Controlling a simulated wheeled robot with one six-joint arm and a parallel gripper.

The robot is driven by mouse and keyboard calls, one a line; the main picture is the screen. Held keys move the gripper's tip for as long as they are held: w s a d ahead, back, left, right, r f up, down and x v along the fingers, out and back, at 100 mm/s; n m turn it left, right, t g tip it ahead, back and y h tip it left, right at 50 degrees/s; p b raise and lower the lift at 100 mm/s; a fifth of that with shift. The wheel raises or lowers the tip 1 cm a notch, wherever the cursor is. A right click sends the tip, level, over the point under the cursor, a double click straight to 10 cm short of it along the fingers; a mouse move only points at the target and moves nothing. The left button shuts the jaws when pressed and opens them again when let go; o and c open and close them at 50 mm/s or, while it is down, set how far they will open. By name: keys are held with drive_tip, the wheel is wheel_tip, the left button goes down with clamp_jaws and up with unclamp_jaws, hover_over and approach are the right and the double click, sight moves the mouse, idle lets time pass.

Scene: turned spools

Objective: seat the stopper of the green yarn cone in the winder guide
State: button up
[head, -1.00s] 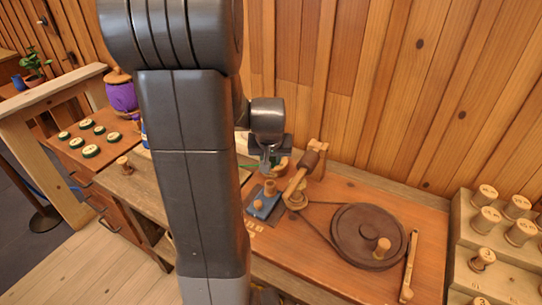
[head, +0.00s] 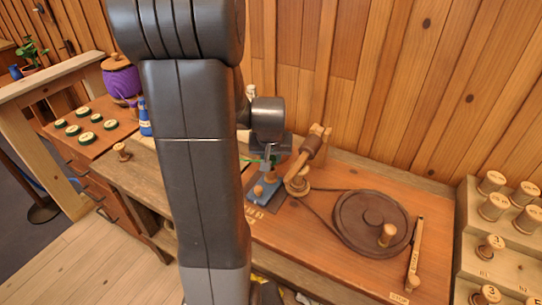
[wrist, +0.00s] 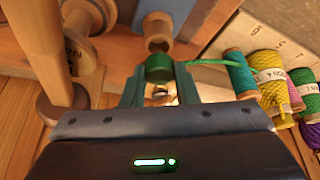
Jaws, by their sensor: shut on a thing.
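My gripper (wrist: 161,92) is shut on a green cylindrical stopper (wrist: 159,67), held between the two fingertips. Just beyond the stopper in the wrist view is a wooden piece with a dark hole (wrist: 158,34) on a blue block, seemingly the winder guide. The stopper appears close to the hole and apart from it; contact is hard to judge. In the head view my gripper (head: 270,155) is above the blue block (head: 262,189), and the stopper is not clearly visible.
A wooden spindle (head: 308,150) stands right beside the block, with a belt to a large dark wheel (head: 372,222). Numbered spools (head: 493,207) stand on a rack at the right. My arm hides the middle.

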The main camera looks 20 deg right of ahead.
drive_tip(key=shift+f, duration=0.15)
drive_tip(key=shift+f+b, duration=1)
drive_tip(key=o, duration=1)
drive_tip(key=shift+o, duration=0.5)
drive_tip(key=o, duration=0.3)
wheel_tip(320, 180, up, 9)
drive_tip(key=p, duration=0.6)
drive_tip(key=shift+r+p, duration=0.15)
drive_tip(key=shift+p, duration=0.2)
